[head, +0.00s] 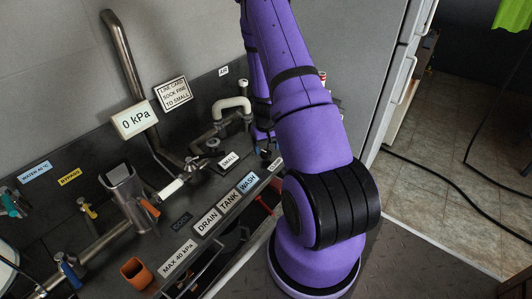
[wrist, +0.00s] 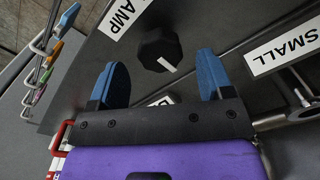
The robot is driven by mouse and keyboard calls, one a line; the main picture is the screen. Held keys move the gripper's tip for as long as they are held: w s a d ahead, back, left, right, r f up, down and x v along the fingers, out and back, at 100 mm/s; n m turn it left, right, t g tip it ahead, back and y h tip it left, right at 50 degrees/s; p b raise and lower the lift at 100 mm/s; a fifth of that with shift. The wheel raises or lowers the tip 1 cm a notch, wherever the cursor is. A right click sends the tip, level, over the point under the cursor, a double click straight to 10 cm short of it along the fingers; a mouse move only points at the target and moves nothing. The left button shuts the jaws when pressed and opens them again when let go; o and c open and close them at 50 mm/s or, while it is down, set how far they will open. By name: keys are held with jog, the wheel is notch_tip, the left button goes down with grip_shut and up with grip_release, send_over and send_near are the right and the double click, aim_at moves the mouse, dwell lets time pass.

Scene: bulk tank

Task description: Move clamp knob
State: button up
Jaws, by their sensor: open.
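The clamp knob (wrist: 159,48) is a black, faceted knob with a white pointer line, set on a dark panel in the wrist view. A white label ending in "AMP" (wrist: 122,14) is beside it. My gripper (wrist: 161,62) is open, with its two blue fingers spread apart. The knob shows just ahead of the gap between the fingertips, with clear space to each finger. I cannot tell how far the fingers are above the panel. In the head view my arm covers this area, and I cannot make out the knob there.
A "SMALL" label (wrist: 284,48) and a metal pipe fitting (wrist: 290,116) lie right of the fingers. Several hooks with coloured tags (wrist: 50,55) hang at the left. The head view shows a 0 kPa display (head: 134,120), pipes, and a white-handled lever (head: 172,188).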

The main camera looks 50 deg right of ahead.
jog(key=shift+f, duration=1.5)
jog(key=c, duration=0.9)
jog(key=shift+c, duration=0.2)
